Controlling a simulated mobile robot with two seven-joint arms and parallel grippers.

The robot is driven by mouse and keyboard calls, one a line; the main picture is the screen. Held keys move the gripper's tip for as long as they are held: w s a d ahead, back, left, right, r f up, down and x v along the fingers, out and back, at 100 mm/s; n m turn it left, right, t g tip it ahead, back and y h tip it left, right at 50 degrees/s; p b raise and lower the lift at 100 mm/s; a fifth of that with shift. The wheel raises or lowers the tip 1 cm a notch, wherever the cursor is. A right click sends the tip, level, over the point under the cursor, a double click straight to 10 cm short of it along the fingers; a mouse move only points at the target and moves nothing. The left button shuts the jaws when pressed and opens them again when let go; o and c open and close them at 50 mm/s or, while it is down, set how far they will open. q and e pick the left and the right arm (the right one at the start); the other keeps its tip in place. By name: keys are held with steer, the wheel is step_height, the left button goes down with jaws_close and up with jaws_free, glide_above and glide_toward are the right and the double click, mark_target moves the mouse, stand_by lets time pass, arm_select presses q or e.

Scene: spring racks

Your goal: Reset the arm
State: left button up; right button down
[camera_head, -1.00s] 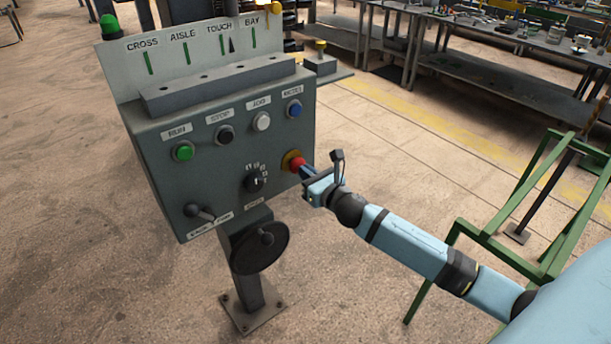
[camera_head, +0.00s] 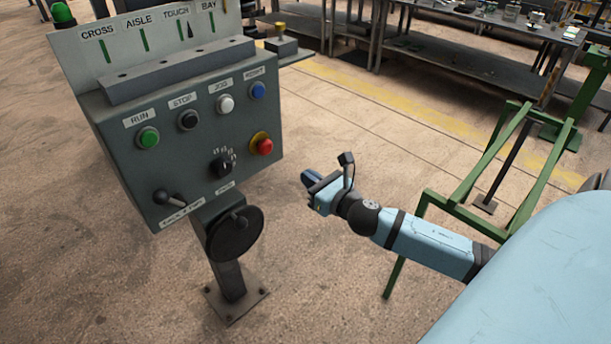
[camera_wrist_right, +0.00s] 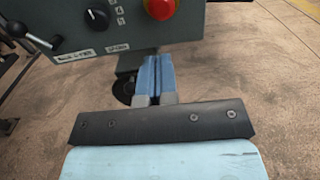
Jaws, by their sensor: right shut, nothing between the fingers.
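My right gripper (camera_head: 308,179) is shut and empty. It hangs in free air to the right of the grey control panel (camera_head: 110,160), a short way from the red mushroom button (camera_head: 265,146) and not touching it. In the right wrist view the closed blue fingers (camera_wrist_right: 156,75) point toward the panel's lower edge, and the red button (camera_wrist_right: 160,8) shows at the top. The right arm (camera_head: 425,245) reaches in from the right, bent at the wrist. My left gripper is not in view.
The panel stands on a post with a black handwheel (camera_head: 235,233) and a floor plate (camera_head: 234,300). A green metal frame (camera_head: 470,210) stands close behind my right arm. Workbenches (camera_head: 470,60) line the back. The floor between panel and frame is clear.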

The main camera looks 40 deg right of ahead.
stand_by(0.4)
steer(key=s+a+f+m+g+p, duration=0.2)
steer(key=s+a+m, duration=0.4)
steer(key=m, duration=0.5)
steer(key=s+a+f+m+g+y+p, duration=0.1)
steer(key=s+a+f+m+p, duration=0.4)
steer(key=m, duration=0.6)
steer(key=s+a+f+m+g+p, duration=0.4)
steer(key=s+a+m, duration=0.4)
steer(key=m, duration=0.4)
steer(key=shift+f+y, duration=0.3)
steer(key=shift+f, duration=0.15)
steer(key=shift+s, duration=0.1)
